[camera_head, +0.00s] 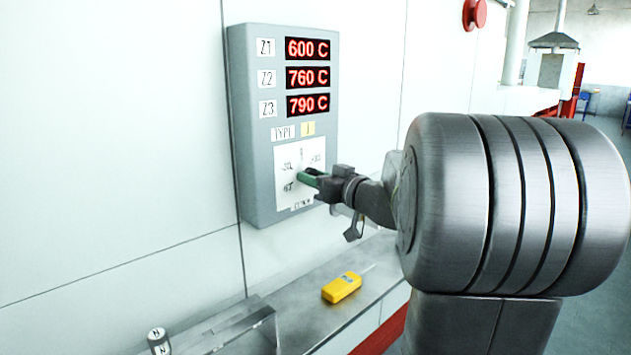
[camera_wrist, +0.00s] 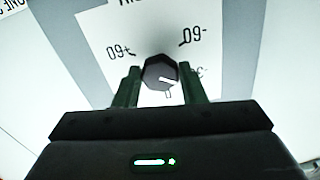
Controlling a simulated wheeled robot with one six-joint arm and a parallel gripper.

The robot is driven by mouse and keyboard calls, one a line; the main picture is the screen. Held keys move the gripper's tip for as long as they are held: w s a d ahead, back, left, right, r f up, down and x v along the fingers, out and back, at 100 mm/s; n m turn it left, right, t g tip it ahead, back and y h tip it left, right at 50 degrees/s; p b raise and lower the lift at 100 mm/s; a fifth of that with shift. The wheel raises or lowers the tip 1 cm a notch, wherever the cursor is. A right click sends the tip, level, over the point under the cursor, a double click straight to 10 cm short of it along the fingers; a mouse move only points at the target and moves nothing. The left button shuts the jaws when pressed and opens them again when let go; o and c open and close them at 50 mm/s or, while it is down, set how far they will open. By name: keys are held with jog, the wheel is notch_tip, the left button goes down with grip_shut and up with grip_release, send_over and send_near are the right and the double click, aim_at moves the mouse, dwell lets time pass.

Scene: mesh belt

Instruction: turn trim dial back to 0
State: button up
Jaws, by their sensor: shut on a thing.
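The trim dial (camera_wrist: 158,73) is a dark, many-sided knob with a white pointer line. In the wrist view, which shows the plate upside down, the line slants toward the lower right, on the side of the partly hidden -30 mark. The white scale plate (camera_wrist: 105,45) shows +60 at left and -60 at right. My gripper (camera_wrist: 159,74) is shut on the dial, with one green finger on each side. In the head view, my gripper (camera_head: 309,177) reaches the scale plate (camera_head: 312,147) from the right and hides most of the dial.
The grey control box (camera_head: 257,195) shows red readouts of 600, 760 and 790 C. Below it, a yellow handheld meter (camera_head: 342,288) lies on a metal ledge (camera_head: 310,305). A small metal cylinder (camera_head: 158,340) stands at lower left. A red button (camera_head: 474,14) is on the wall.

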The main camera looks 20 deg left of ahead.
jog(key=m+b, duration=0.5)
jog(key=m, duration=0.6)
dwell(0.6)
jog(key=o, duration=1)
jog(key=shift+d, duration=0.1)
jog(key=b+v, duration=0.2)
jog(key=v, duration=1.1)
jog(key=shift+d, duration=0.3)
jog(key=shift+a, duration=0.1)
